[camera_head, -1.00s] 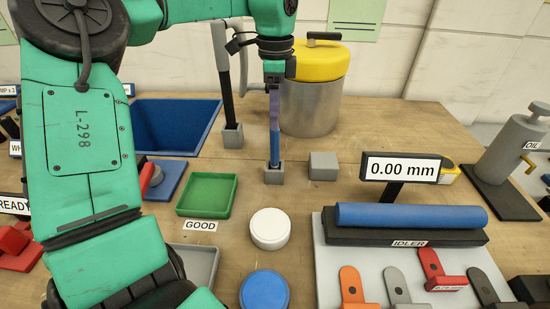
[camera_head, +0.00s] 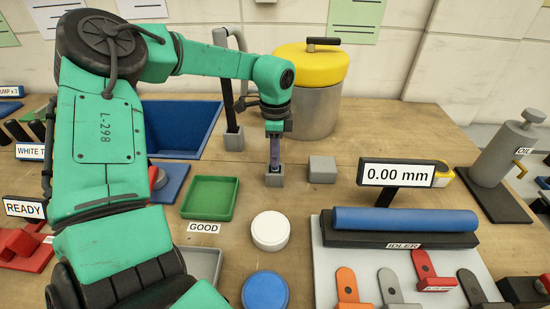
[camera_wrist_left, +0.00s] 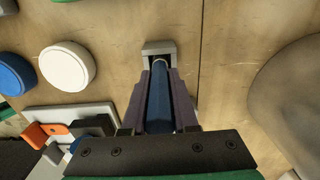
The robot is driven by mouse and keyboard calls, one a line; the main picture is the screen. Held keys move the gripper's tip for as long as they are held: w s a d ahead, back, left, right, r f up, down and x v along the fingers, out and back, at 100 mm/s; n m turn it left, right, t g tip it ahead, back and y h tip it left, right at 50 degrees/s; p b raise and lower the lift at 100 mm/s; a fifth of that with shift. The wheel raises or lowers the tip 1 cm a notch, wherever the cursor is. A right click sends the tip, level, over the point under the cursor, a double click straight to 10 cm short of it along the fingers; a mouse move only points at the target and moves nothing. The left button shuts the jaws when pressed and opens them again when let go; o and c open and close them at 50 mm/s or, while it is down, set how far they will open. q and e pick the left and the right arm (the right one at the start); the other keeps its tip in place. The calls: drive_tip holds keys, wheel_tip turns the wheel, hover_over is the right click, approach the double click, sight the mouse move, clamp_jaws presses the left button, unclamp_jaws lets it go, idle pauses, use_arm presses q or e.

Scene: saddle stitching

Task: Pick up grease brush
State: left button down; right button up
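The grease brush, as I take it, is a slim upright tool with a blue handle (camera_wrist_left: 159,105). It stands in a small grey holder (camera_head: 274,179) on the wooden table. My left gripper (camera_head: 275,158) points down over the holder, its dark purple fingers low along the handle. In the left wrist view the fingers (camera_wrist_left: 159,88) lie on either side of the blue handle, very close to it. Whether they press on it I cannot tell. The brush's lower end is hidden in the holder. My right gripper is not in view.
A steel pot with a yellow lid (camera_head: 309,62) stands behind the gripper. A black tool in a grey holder (camera_head: 233,140) is to its left, a grey block (camera_head: 322,169) to its right. A green tray (camera_head: 209,197) and white disc (camera_head: 270,231) lie in front.

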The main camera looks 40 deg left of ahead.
use_arm(q)
drive_tip(key=shift+w+r, duration=0.1)
drive_tip(key=shift+r, duration=0.4)
wheel_tip(320, 180, up, 9)
drive_tip(key=shift+f+b, duration=0.1)
drive_tip(key=shift+b, duration=0.9)
wheel_tip(320, 180, up, 10)
